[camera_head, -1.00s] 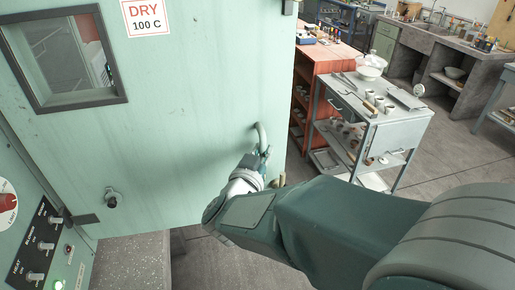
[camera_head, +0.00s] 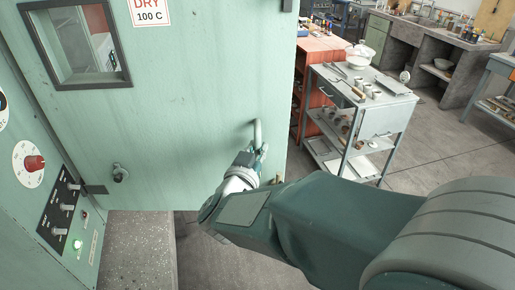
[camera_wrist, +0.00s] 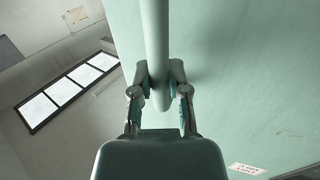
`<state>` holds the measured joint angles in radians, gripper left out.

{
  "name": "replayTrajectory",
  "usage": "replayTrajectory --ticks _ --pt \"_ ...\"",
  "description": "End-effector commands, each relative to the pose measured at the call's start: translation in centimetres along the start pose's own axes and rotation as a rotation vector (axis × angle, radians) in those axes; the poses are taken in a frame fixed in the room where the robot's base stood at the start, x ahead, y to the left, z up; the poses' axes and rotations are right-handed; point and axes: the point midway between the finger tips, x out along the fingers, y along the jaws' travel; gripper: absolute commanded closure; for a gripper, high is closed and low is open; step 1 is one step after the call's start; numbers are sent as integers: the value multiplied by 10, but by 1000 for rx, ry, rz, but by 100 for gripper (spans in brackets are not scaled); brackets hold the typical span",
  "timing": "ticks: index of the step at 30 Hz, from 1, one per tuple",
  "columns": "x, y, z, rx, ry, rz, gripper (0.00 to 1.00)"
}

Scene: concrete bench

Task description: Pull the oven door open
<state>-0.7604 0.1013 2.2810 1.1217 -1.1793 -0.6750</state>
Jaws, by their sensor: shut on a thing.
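The green oven door (camera_head: 190,120) fills the left and middle of the head view, swung out from the control panel side. It has a dark-framed window and a "DRY 100 C" label. Its vertical bar handle (camera_head: 258,134) is near the door's right edge. In the wrist view the handle (camera_wrist: 155,40) runs down between the fingers. My gripper (camera_wrist: 159,90) is shut on the handle, one finger on each side. In the head view my gripper (camera_head: 250,160) sits at the handle's lower part, partly hidden by my wrist.
The control panel (camera_head: 50,190) with a red knob and a green light is at the left. A concrete bench (camera_head: 140,245) shows below the door. A metal trolley (camera_head: 365,110) with jars stands right of the door, beside a red cabinet (camera_head: 318,60). Open floor (camera_head: 440,140) lies further right.

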Motion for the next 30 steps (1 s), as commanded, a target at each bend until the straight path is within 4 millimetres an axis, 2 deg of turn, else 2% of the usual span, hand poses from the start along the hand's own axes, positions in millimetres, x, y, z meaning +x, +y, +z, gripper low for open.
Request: replayTrajectory --ticks 4,5,6,7,20,23,30 --pt "0 -2 -1 1 3 -4 100" --pt "0 -2 -1 1 3 -4 65" --pt "0 -2 -1 1 3 -4 47" --pt "0 -1 -1 1 3 -4 43" --pt "-5 0 -1 1 1 -3 43" --pt "-18 -1 -1 3 2 -5 43" --pt "-65 -3 0 0 1 -8 43"
